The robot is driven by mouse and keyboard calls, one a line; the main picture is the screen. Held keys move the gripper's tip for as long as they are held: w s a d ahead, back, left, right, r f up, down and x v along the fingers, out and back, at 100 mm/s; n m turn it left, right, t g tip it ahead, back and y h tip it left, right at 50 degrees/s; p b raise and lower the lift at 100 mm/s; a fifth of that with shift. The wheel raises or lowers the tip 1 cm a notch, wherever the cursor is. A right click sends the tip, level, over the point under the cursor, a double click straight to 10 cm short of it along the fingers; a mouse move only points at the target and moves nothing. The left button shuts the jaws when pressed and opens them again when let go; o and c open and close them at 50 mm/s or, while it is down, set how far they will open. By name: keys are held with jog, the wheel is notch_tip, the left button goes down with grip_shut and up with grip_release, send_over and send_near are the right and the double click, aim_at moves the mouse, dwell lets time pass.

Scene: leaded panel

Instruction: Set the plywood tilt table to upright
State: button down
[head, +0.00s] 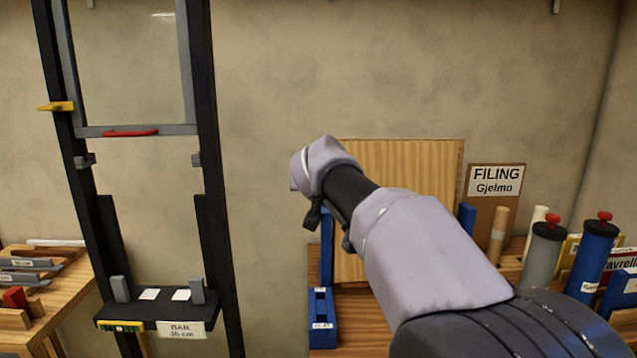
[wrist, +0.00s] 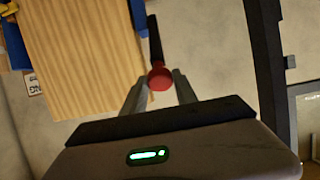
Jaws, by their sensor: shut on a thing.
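The plywood tilt table (head: 400,165) shows in the head view as a broad wood-grained board standing steeply behind my arm; its exact angle is hard to tell. It also fills the upper left of the wrist view (wrist: 85,55). A black lever (wrist: 154,38) with a red knob (wrist: 160,77) runs beside the board's edge. My gripper (wrist: 159,84) is shut on the red knob. In the head view my arm hides the knob and part of the board. A blue block (head: 321,318) with a label reading "FLAT" stands at the board's lower left.
A tall dark frame (head: 207,150) with a glass pane and a lower shelf (head: 155,307) stands left. A side bench (head: 60,290) with tools is at far left. Bare wall lies between frame and plywood.

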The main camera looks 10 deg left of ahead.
jog(key=shift+f, duration=0.65)
jog(key=c, duration=1)
grip_release()
jog(key=shift+w+r, duration=0.1)
jog(key=shift+o, duration=0.2)
jog(key=v, duration=1.8)
jog(key=shift+r, duration=0.15)
jog(key=shift+w+a, duration=0.1)
jog(key=shift+w, duration=0.1)
jog(key=s+d+f+m+g+h, duration=0.1)
jog(key=s+d+f+m+g, duration=0.1)
jog(key=s+d+f, duration=0.6)
jog(key=s+d+f+m+g+h, duration=0.15)
jog(key=s+d+f, duration=0.4)
jog(key=d, duration=0.55)
jog(key=s+d+f+m+g+y, duration=0.1)
jog(key=s+d+f+m+g, duration=0.1)
jog(key=s+f, duration=1)
jog(key=shift+s+d+f+m+g, duration=0.3)
jog(key=shift+s+f+m+g, duration=0.05)
jog(key=shift+s+m+g, duration=0.55)
